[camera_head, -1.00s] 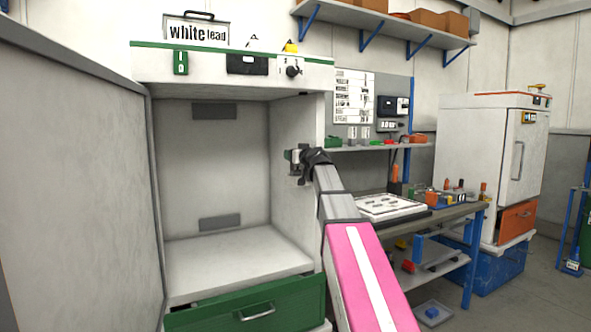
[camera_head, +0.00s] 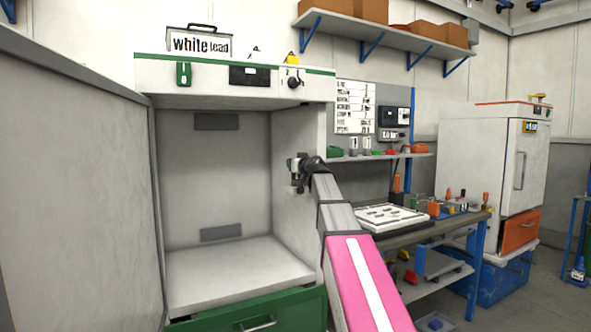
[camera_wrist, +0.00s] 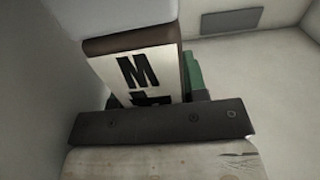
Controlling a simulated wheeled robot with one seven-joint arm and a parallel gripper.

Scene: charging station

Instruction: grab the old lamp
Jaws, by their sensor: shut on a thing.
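My gripper (camera_head: 297,171) is at the right side of the open white cabinet (camera_head: 218,262), level with its inner space. It is shut on a small labelled thing (camera_wrist: 136,75). In the wrist view this thing has a white face with large black letters, a brown edge and a green part behind it. Only part of it shows past the dark bar of my gripper. I cannot tell from its shape whether it is the old lamp. In the head view it is small and mostly hidden by my gripper. No other lamp is clearly seen.
The cabinet has a bare floor and a green drawer (camera_head: 255,318) below. To the right are a workbench (camera_head: 440,226) with a white board and small items, and a white oven-like cabinet (camera_head: 493,160).

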